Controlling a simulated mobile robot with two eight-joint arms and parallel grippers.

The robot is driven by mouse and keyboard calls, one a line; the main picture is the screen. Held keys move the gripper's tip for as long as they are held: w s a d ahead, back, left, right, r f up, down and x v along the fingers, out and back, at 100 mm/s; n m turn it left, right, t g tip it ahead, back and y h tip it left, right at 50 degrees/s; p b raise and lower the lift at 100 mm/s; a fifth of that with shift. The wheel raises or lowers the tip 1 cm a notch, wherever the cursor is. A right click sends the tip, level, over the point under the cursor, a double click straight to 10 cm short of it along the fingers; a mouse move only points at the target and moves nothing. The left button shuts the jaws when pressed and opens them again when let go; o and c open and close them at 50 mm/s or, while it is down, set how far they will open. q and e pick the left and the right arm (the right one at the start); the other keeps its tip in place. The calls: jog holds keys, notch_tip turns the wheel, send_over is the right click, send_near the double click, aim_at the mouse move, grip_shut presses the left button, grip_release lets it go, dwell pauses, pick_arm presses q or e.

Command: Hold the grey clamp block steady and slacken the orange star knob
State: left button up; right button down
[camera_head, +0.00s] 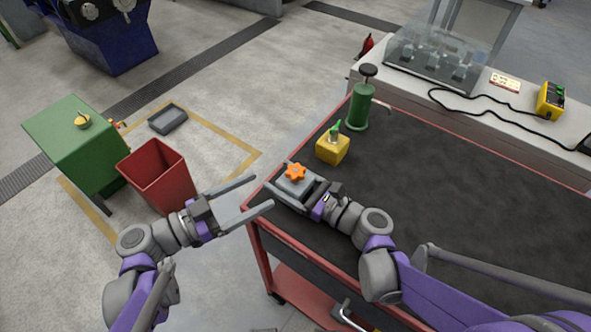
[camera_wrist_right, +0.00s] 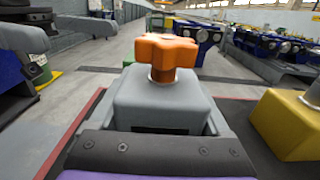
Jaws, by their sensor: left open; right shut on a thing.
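The grey clamp block (camera_head: 291,186) sits near the left corner of the dark-topped red cart. My right gripper (camera_head: 293,183) is shut on the clamp block, with a finger along each side. In the right wrist view the block (camera_wrist_right: 160,103) is between the fingers and the knob (camera_wrist_right: 165,55) rises above it. My left gripper (camera_head: 250,199) is open and empty, left of the cart edge and apart from the block and knob.
A yellow block with a green-topped part (camera_head: 332,149) stands just beyond the clamp block, and a green cylinder with a black knob (camera_head: 360,105) behind it. The cart top (camera_head: 440,170) is clear to the right. A red bin (camera_head: 158,178) and green cabinet (camera_head: 75,145) stand left on the floor.

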aim_at(287, 177)
pick_arm(q)
jog(key=x, duration=1)
jog(key=shift+w+d, duration=0.15)
jog(key=shift+d, duration=0.05)
grip_shut()
